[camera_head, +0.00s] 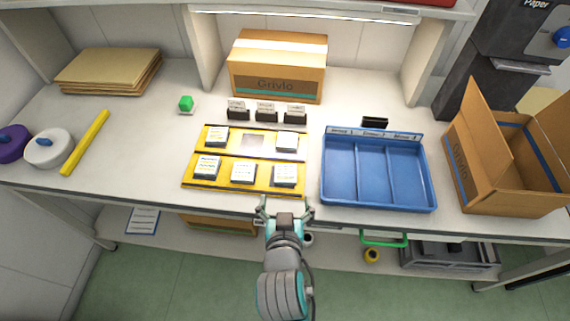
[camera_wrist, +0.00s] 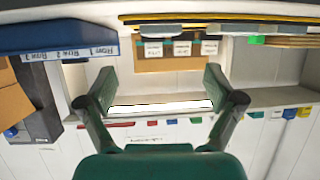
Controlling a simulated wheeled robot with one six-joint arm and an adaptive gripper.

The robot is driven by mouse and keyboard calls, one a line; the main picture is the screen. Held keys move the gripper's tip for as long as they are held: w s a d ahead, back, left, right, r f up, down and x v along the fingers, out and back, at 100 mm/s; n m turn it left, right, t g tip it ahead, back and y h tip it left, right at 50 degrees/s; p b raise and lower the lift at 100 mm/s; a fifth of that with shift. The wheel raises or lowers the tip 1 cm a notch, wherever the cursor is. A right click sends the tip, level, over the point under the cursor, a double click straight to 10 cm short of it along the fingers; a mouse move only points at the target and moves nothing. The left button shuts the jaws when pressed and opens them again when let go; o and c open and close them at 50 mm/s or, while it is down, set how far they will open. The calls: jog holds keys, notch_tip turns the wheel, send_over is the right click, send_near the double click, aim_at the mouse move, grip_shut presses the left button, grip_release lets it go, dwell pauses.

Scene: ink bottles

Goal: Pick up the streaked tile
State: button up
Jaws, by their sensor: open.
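A yellow mat (camera_head: 262,159) lies on the bench with several small white tiles in two rows. The back row has a tile at the left (camera_head: 217,136), a greyish flat square in the middle (camera_head: 253,141) and a tile at the right (camera_head: 287,142). The front row has tiles at the left (camera_head: 207,166), middle (camera_head: 243,173) and right (camera_head: 285,175). The tiles carry dark marks, too small to tell which is streaked. My gripper (camera_head: 285,207) is open and empty at the bench's front edge, before the mat. Its spread fingers show in the wrist view (camera_wrist: 160,92).
A blue three-compartment tray (camera_head: 428,205) stands right of the mat. Three small card holders (camera_head: 266,112) stand behind the mat, before a closed carton (camera_head: 276,82). An open carton (camera_head: 490,180) is far right. A yellow bar (camera_head: 86,142) lies left; bench between it and the mat is clear.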

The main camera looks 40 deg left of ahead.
aim_at(285, 174)
jog(key=x, duration=1)
jog(key=shift+s, duration=0.1)
jog(key=c, duration=1.3)
